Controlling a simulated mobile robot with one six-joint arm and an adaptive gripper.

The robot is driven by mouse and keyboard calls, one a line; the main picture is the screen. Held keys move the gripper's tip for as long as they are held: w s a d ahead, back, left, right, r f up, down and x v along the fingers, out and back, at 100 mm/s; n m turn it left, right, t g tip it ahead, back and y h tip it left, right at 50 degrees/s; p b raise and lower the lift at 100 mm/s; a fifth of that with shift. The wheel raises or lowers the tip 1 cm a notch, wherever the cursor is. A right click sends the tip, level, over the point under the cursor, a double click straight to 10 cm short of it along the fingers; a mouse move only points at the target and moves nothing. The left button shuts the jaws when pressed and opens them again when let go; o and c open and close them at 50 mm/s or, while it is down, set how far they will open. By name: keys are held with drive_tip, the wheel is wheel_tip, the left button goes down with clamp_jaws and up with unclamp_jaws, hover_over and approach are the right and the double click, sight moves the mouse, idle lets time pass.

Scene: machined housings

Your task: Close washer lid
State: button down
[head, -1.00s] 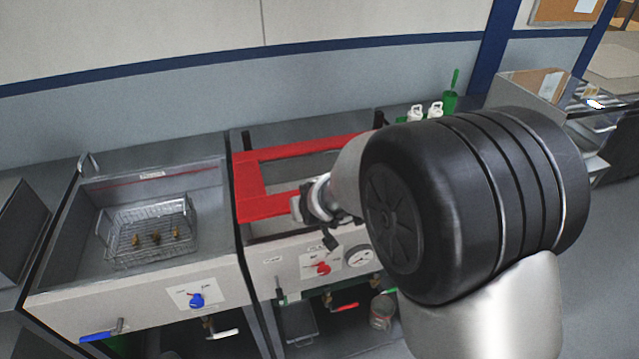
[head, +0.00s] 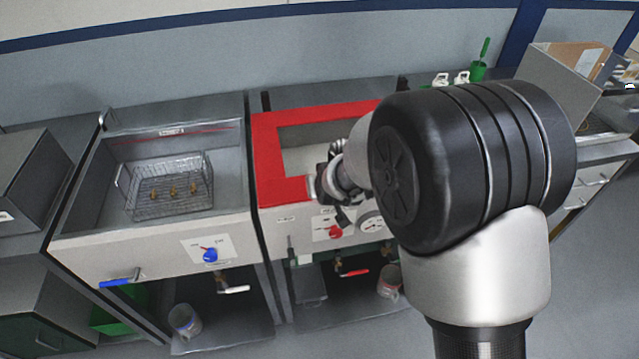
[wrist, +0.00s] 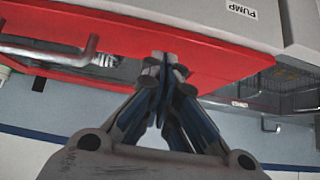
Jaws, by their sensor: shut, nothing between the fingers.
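The washer lid (head: 284,187) is a flat red frame with a window-like opening. In the head view it lies over the right-hand basin, its front edge close along the pale front panel (head: 290,215). In the wrist view the red lid (wrist: 205,68) spans the picture beside the panel marked PUMP. A bent metal handle (wrist: 88,50) shows on its left there. My gripper (head: 322,186) is at the lid's front edge, partly hidden by my arm. In the wrist view my gripper (wrist: 166,62) is shut and empty, its tips at the red surface; I cannot tell whether they touch.
An open steel basin (head: 110,165) on the left holds a wire basket (head: 170,185) with several brass parts. A red knob (head: 336,231) and a gauge (head: 371,224) sit on the panel below the lid. White bottles (head: 461,77) stand behind my arm.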

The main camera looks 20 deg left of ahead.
wheel_tip(320, 180, up, 5)
drive_tip(key=p, duration=0.3)
drive_tip(key=s+d+f+b, duration=0.1)
drive_tip(key=s+d+f, duration=0.35)
drive_tip(key=s, duration=0.35)
drive_tip(key=s+d+r+m+h, duration=0.1)
drive_tip(key=s+d+r+m, duration=0.1)
drive_tip(key=d+r, duration=0.6)
drive_tip(key=s+d+r+m+h, duration=0.1)
drive_tip(key=s+d+r+h, duration=0.15)
drive_tip(key=d+r, duration=0.65)
drive_tip(key=s+d+r+m+g+h, duration=0.1)
drive_tip(key=s+d+r+m+g, duration=0.1)
drive_tip(key=s+d, duration=1.2)
drive_tip(key=s+m, duration=0.1)
drive_tip(key=s, duration=0.2)
drive_tip(key=shift+s+r+m+g, duration=0.15)
drive_tip(key=shift+s+m+g, duration=0.15)
drive_tip(key=shift+m, duration=0.1)
